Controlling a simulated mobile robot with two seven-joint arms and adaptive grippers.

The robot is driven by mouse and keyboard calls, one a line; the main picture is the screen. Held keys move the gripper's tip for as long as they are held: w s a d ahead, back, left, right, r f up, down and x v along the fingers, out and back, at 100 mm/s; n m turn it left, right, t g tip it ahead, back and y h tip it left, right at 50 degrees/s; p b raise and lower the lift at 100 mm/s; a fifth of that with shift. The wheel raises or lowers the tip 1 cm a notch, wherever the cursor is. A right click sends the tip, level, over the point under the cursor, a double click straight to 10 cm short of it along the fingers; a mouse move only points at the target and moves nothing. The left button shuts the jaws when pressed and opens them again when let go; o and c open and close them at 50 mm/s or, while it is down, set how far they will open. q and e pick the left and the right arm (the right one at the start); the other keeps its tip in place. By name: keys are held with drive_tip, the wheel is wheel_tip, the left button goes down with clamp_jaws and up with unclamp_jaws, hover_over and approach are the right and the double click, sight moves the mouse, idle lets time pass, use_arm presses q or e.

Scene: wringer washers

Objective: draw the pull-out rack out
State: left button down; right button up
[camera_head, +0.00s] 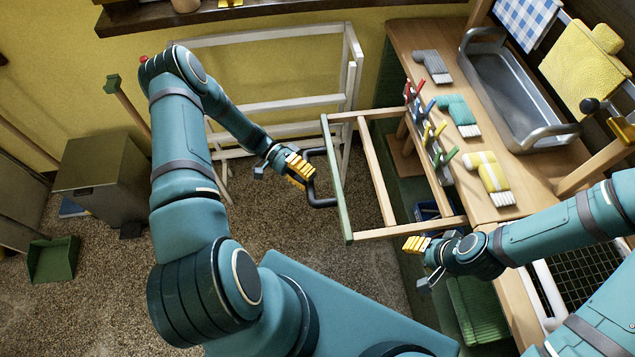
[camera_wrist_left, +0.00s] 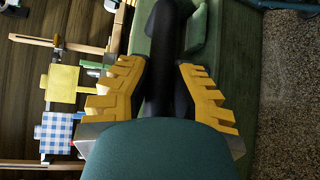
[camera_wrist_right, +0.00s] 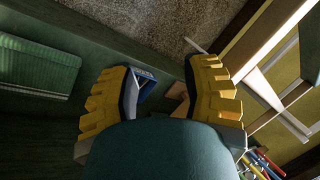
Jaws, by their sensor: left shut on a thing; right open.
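The pull-out rack has a green front rail (camera_head: 337,185) and pale wooden bars. It stands partway out from the wooden counter, over the floor. A black handle (camera_head: 323,201) sits on the front rail. My left gripper (camera_head: 299,170) is at the handle's far end, and in the left wrist view its yellow fingers lie on either side of the black handle (camera_wrist_left: 166,55), shut on it. My right gripper (camera_head: 420,256) is open and empty beside the rack's near side bar. Its yellow fingers (camera_wrist_right: 162,95) show apart in the right wrist view.
A white folding drying frame (camera_head: 270,130) stands against the yellow wall behind my left gripper. The counter (camera_head: 510,160) holds gloves, coloured pegs and a metal basin (camera_head: 510,92). A bin (camera_head: 100,175) and green dustpan (camera_head: 53,258) stand left. Speckled floor before the rack is clear.

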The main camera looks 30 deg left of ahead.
use_arm(q)
drive_tip(key=shift+s+a+f, duration=0.15)
drive_tip(key=shift+s+a, duration=0.45)
drive_tip(key=shift+a, duration=0.05)
drive_tip(key=c, duration=0.8)
unclamp_jaws()
drive_tip(key=shift+w, duration=0.1)
drive_tip(key=v, duration=1.2)
